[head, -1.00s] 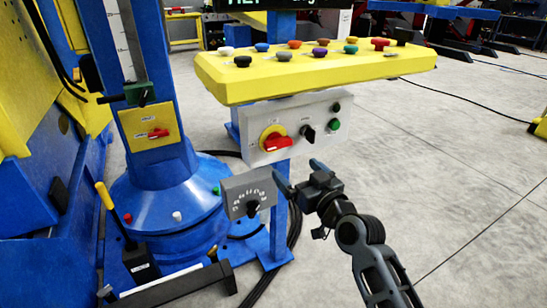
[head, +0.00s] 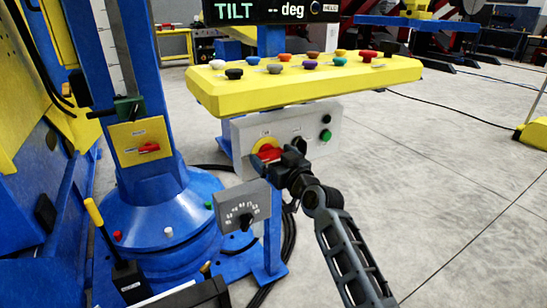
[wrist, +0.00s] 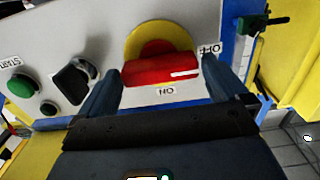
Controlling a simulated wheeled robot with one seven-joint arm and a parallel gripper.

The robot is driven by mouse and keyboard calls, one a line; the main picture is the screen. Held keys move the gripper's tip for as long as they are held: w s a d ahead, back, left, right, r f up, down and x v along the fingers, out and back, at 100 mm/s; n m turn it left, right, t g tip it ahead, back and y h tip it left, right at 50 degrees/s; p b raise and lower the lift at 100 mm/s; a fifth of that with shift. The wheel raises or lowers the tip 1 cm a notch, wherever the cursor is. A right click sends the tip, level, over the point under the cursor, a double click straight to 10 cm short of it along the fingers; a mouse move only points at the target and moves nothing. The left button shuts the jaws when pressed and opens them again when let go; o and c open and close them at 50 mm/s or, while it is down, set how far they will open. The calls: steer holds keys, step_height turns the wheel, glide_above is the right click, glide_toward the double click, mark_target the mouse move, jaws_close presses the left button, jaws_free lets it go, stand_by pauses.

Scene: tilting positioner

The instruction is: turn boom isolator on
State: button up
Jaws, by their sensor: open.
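A red rotary handle on a yellow disc (head: 267,151) is on the grey panel under the yellow console. In the wrist view the red handle (wrist: 160,71) lies roughly crosswise, with an ON label below it and an OFF label at its right end; this view is upside down. My gripper (head: 281,157) is open in front of it, its fingers beside the handle's two ends. I cannot tell whether they touch. A second red handle (head: 149,148) sits crosswise on a yellow plate on the blue column. I cannot read which switch is the boom isolator.
The panel also has a black selector (wrist: 74,80) and a green button (wrist: 20,86). A grey dial box (head: 241,206) stands low, near my arm. The console (head: 300,90) with several knobs overhangs the panel.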

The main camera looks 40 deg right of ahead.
steer(key=shift+c, duration=0.5)
steer(key=c, duration=0.7)
steer(key=shift+c, duration=0.2)
steer(key=m+p, duration=0.1)
steer(key=m, duration=0.3)
steer(key=shift+r+m, duration=0.1)
steer(key=shift+m, duration=0.3)
steer(key=m+p, duration=0.1)
steer(key=m, duration=0.3)
steer(key=shift+d+m, duration=0.15)
steer(key=shift+m, duration=0.15)
steer(key=m+p, duration=0.2)
steer(key=m, duration=0.2)
steer(key=shift+d, duration=0.1)
steer(key=shift+f+m+p, duration=0.15)
steer(key=shift+m+p, duration=0.1)
steer(key=shift+m, duration=0.85)
steer(key=shift+f+m+p, duration=0.1)
steer(key=shift+m+p, duration=0.15)
steer(key=shift+m, duration=0.85)
